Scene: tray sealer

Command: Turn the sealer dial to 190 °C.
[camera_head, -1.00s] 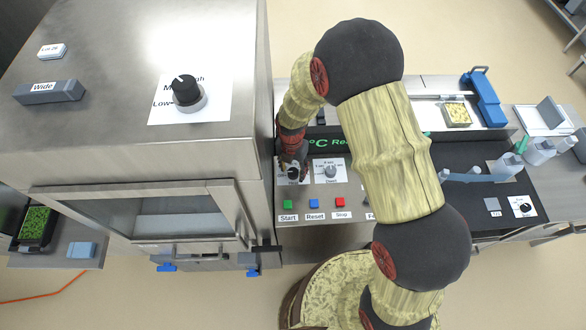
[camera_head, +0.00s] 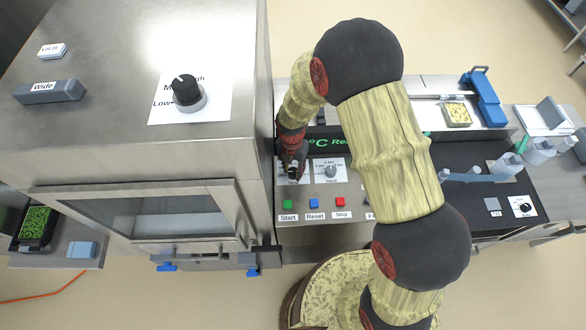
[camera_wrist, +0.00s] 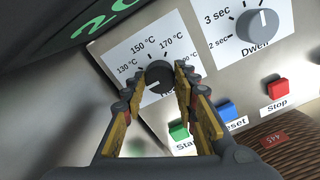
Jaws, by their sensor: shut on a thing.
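The sealer's temperature dial (camera_wrist: 158,74) is a round black knob on a white plate (camera_wrist: 122,56) in the wrist view. The plate reads 130, 150 and 170 °C from left to right, with a fourth label at the right partly covered by a finger. My gripper (camera_wrist: 160,82) has one finger on each side of the knob and is shut on it. I cannot tell surely where the knob's pointer stands. In the head view my gripper (camera_head: 292,168) is over the left dial of the panel and hides most of it.
The grey dwell dial (camera_head: 331,171) sits close on the right. Green Start (camera_head: 287,204), blue Reset (camera_head: 314,203) and red Stop (camera_head: 340,201) buttons lie just in front. The display (camera_head: 326,143) with green text is behind. The large steel cabinet (camera_head: 228,160) stands close at the left.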

